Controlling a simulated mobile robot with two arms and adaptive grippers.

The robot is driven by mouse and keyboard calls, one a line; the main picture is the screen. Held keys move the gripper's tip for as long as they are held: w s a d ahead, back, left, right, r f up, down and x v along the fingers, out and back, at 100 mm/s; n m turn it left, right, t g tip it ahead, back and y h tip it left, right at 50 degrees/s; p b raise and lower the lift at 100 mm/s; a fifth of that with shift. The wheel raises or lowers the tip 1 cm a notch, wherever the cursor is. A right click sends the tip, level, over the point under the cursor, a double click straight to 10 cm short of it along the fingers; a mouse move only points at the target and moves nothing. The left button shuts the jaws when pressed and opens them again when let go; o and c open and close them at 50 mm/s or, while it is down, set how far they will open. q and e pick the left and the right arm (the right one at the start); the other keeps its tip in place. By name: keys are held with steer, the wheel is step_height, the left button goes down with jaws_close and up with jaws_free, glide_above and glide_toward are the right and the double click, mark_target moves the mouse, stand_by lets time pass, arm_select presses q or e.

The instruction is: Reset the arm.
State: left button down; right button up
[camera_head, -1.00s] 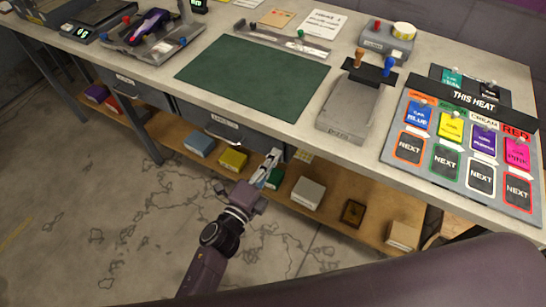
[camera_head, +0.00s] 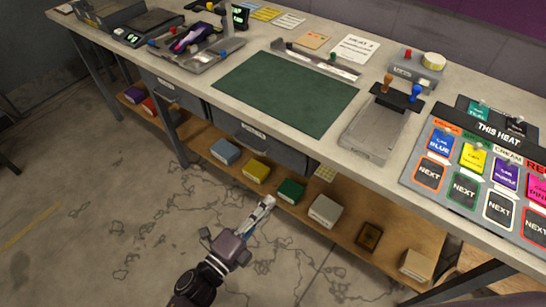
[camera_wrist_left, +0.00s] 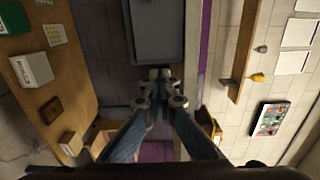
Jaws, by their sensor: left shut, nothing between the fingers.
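My left gripper (camera_head: 266,203) is shut and empty in the head view. It hangs in the air in front of the workbench, below the benchtop, with the lower shelf behind it. In the left wrist view its two fingers (camera_wrist_left: 160,76) are together at the middle, with nothing between them. My right gripper is in neither view.
The bench (camera_head: 330,153) carries a green mat (camera_head: 285,90), a stamp stand (camera_head: 372,133) and a THIS HEAT board (camera_head: 480,155). A drawer (camera_head: 262,148) is under it. The lower shelf (camera_head: 340,231) holds several boxes, including a green one (camera_head: 290,191). Floor in front is clear.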

arm_select(q)
steer(key=s+a+f+n+g+y, duration=0.25)
steer(key=a+f+n, duration=0.2)
steer(key=f, duration=0.55)
steer(key=s+a+f+n+g+y, duration=0.1)
steer(key=s+a+f+n+y, duration=0.3)
steer(key=f, duration=0.6)
steer(key=s+a+f+n+g+y, duration=0.15)
steer(key=a+f+n, duration=0.35)
steer(key=f, duration=0.5)
steer(key=s+a+f+n+g+y, duration=0.1)
steer(key=s+a+f+n+g, duration=0.1)
steer(key=s+f, duration=0.3)
steer(key=s+a+f+n+g+y, duration=0.1)
steer(key=s+a+f+n+g, duration=0.2)
steer(key=s, duration=1)
steer(key=s+a+f+n+g+y, duration=0.1)
steer(key=s+a+f+n+g, duration=0.2)
steer(key=s+f, duration=0.5)
steer(key=shift+s+a+n, duration=0.85)
steer(key=shift+s+a, duration=0.05)
steer(key=shift+s, duration=0.1)
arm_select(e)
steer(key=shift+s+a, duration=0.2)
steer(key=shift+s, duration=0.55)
